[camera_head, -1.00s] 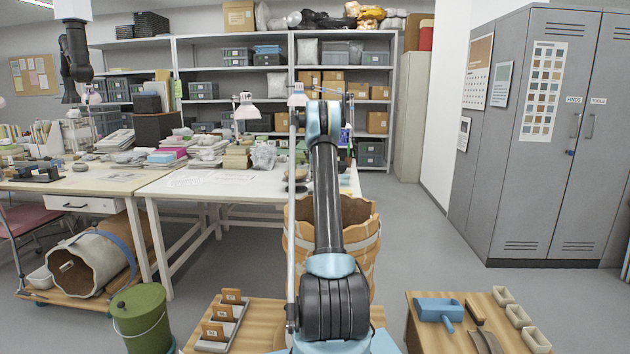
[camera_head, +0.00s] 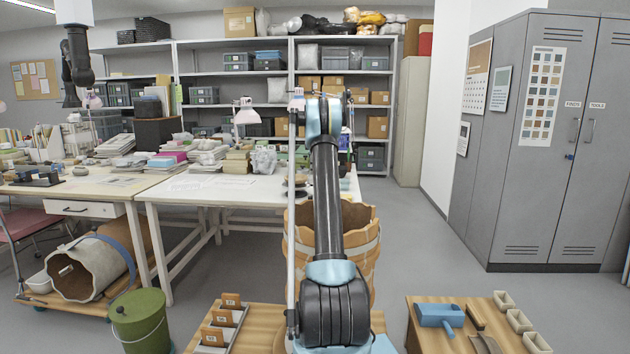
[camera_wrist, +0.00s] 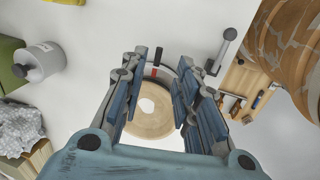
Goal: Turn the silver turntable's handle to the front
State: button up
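In the wrist view, a round turntable with a tan top (camera_wrist: 150,118) and a grey-silver ring lies on the white table below my gripper. A short black bar with a red mark (camera_wrist: 156,66) shows at the ring's far edge.
A white work table (camera_head: 170,188) carries stacked papers and a lamp (camera_head: 246,112). A large wooden tub (camera_head: 362,240) stands at its right end. In front are a green bucket (camera_head: 140,322) and a low table with a blue tool (camera_head: 440,312). Floor is clear toward the grey lockers.

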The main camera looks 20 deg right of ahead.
jog(key=shift+s+a+r, duration=0.1)
jog(key=shift+s+r, duration=0.1)
jog(key=shift+r, duration=0.8)
jog(key=shift+s+a+r, duration=0.1)
jog(key=shift+s+r, duration=0.05)
jog(key=shift+r, duration=0.85)
jog(key=shift+s, duration=0.1)
jog(key=s+a+r+m, duration=0.2)
jog(key=s+a+r, duration=0.2)
jog(key=s, duration=0.4)
jog(key=s+a+r+m, duration=0.1)
jog(key=s+a+r, duration=0.25)
jog(key=s, duration=0.45)
jog(key=s+a+m, duration=0.2)
jog(key=s+a, duration=0.2)
jog(key=s, duration=0.6)
jog(key=s+a+m, duration=0.2)
jog(key=s+a, duration=0.1)
jog(key=s, duration=0.7)
jog(key=s+a+f+m, duration=0.2)
jog(key=s+f, duration=0.3)
jog(key=s, duration=0.5)
jog(key=s+a+f+m, duration=0.15)
jog(key=s+f, duration=0.25)
jog(key=s, duration=0.6)
jog(key=s+a+f+m, duration=0.2)
jog(key=s+f+m, duration=0.1)
jog(key=s+f, duration=1.2)
jog(key=shift+s+a+f+y, duration=0.4)
jog(key=shift+s, duration=0.1)
